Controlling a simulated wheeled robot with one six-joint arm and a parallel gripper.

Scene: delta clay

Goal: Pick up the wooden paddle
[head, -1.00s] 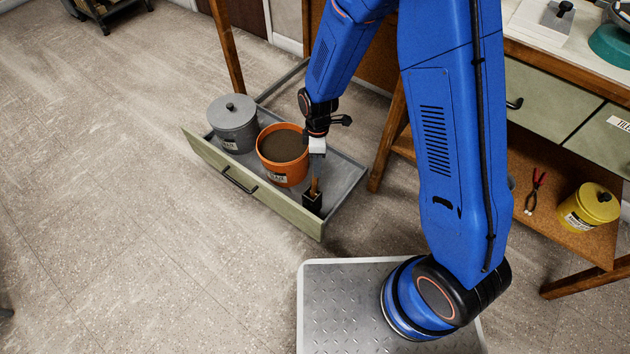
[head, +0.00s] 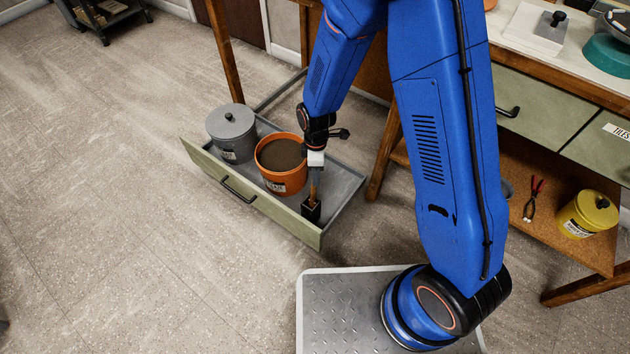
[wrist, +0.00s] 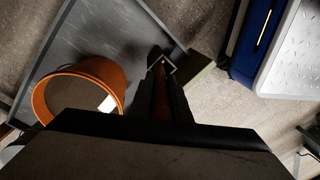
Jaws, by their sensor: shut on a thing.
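The wooden paddle (head: 313,192) stands upright in a small black holder (head: 311,211) inside the open drawer. Only a short brown length of it shows above the holder in the head view. My gripper (head: 315,172) is directly above the holder, shut on the top part of the paddle. In the wrist view the brown paddle (wrist: 161,92) runs between my dark fingers down to the square holder (wrist: 164,66). Its lower end is hidden in the holder.
An orange bucket (head: 283,183) of dark material stands close left of my gripper. A grey lidded pot (head: 233,150) is farther left in the drawer. The drawer's green front (head: 230,185) borders open floor. A table leg (head: 387,150) stands to the right.

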